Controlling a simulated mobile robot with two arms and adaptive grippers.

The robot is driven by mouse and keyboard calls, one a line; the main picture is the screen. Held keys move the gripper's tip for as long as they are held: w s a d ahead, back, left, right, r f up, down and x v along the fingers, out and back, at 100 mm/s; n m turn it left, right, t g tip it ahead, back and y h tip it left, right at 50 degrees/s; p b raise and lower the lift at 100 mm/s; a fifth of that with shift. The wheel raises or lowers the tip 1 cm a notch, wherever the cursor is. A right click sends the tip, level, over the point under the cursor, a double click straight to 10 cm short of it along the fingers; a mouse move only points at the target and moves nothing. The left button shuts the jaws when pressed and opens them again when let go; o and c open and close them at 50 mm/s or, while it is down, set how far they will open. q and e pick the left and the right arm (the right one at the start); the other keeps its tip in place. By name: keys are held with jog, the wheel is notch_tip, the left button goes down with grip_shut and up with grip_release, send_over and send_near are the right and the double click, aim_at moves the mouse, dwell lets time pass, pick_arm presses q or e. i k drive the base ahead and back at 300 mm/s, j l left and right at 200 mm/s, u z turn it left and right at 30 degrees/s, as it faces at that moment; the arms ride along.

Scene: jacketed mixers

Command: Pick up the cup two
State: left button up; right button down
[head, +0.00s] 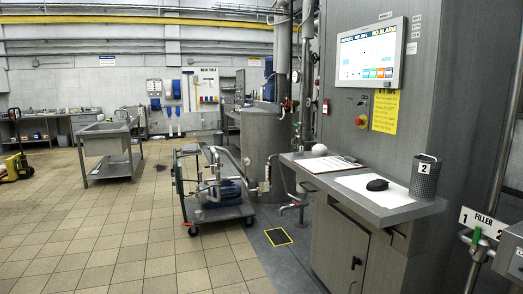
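Cup two, a dark grey cup (424,180) with a white label reading 2, stands upright at the right end of a steel shelf (396,213) on the front of the control cabinet. Its surface looks speckled or perforated. Its inside cannot be made out. Neither of my grippers is in view.
A black mouse (377,185) on a white sheet, a clipboard (332,164) and a white round item (320,149) lie on the shelf. A touchscreen (370,54) is above. A pump cart (214,192) stands left of the cabinet. A filler sign (482,224) stands at right.

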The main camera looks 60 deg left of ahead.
aim_at(299, 145)
jog(key=u, duration=1.7)
jog(key=i+j, duration=0.25)
jog(key=i, duration=0.2)
jog(key=i+j, duration=0.2)
jog(key=i, duration=0.3)
jog(key=z, duration=0.05)
